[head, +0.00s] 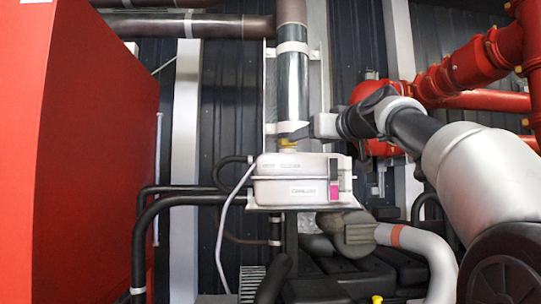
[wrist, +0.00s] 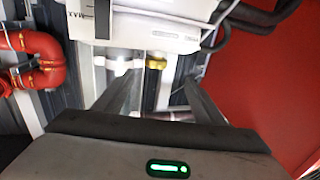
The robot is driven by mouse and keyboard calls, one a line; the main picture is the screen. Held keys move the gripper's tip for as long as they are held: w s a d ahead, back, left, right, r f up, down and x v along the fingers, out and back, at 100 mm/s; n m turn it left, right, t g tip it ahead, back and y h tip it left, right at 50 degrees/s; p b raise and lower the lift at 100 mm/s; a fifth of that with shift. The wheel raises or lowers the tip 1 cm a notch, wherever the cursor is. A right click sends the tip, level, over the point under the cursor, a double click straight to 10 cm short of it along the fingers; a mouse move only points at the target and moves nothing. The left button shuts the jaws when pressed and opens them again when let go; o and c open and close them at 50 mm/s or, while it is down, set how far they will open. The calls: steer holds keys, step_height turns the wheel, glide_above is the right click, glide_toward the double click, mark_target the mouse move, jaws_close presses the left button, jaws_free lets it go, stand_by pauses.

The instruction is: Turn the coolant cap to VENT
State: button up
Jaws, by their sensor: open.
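The coolant tank (head: 300,182) is a pale box with a COOLANT label and a pink-and-dark strip at its right side. In the wrist view the tank (wrist: 150,22) is upside down at the top, and the yellow cap (wrist: 156,62) shows between the fingertips of my open gripper (wrist: 160,78). The fingers stand apart on both sides of the cap, with no contact visible. I cannot read any cap mark.
A vertical pipe (head: 293,85) with a shiny section stands behind the cap. Black hoses (head: 165,200) run to the tank's left side. A red cabinet (head: 70,150) fills the left, and red piping (head: 470,65) is at upper right. A grey hose (head: 430,250) lies below right.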

mark_target(287, 146)
steer(key=p+x, duration=0.3)
steer(key=x, duration=0.2)
steer(key=p+x, duration=0.4)
steer(key=x, duration=0.1)
steer(key=r+p+x, duration=0.1)
steer(key=p+x, duration=0.3)
steer(key=x, duration=0.1)
steer(key=shift+w+d+r, duration=0.15)
steer(key=shift+w+d, duration=0.1)
steer(key=shift+w, duration=0.25)
steer(key=shift+w+a+f, duration=0.2)
steer(key=shift+w, duration=0.45)
steer(key=c, duration=1.1)
steer(key=shift+o, duration=0.2)
steer(key=shift+p, duration=0.3)
